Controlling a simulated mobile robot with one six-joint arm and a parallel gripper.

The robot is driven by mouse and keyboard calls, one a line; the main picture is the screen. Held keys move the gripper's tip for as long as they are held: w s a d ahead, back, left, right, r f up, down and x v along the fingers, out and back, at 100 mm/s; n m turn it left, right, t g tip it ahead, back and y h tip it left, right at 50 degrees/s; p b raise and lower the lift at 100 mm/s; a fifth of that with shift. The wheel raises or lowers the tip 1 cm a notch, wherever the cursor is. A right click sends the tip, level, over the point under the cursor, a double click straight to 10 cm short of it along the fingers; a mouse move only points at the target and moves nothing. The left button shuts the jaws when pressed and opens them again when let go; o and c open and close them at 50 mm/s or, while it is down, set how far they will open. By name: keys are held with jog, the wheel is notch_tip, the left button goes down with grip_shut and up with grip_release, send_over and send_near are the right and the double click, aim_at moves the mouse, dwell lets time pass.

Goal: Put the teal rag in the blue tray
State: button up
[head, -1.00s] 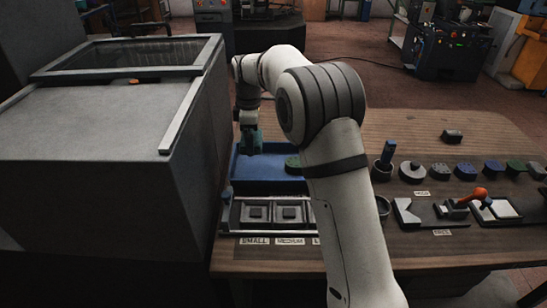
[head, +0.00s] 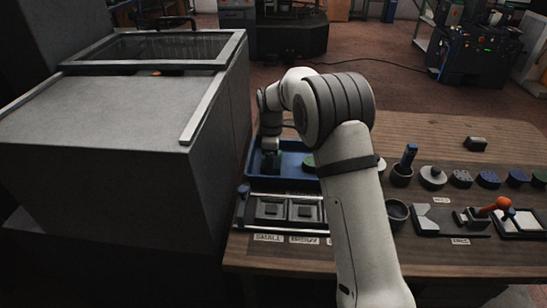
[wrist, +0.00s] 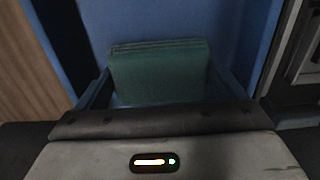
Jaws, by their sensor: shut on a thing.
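The teal rag (wrist: 160,76) is a folded, upright piece held between the two fingers of my gripper (wrist: 160,92) in the wrist view. The blue tray (head: 292,174) stands at the back left of the table, beside the large grey cabinet. In the head view my gripper (head: 271,158) points down into the tray area, shut on the rag. Blue tray surface (wrist: 235,25) fills the view behind the rag. I cannot tell whether the rag touches the tray floor.
A green round piece (head: 308,162) sits at the tray's right side, partly hidden by my arm. The grey cabinet (head: 120,110) rises close on the left. A fixture with square blocks (head: 272,209) lies in front of the tray. Several round pieces line the table to the right.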

jog(key=shift+f, duration=0.15)
jog(key=o, duration=0.7)
notch_tip(320, 180, up, 12)
jog(key=shift+r+p, duration=0.25)
jog(key=shift+p, duration=0.1)
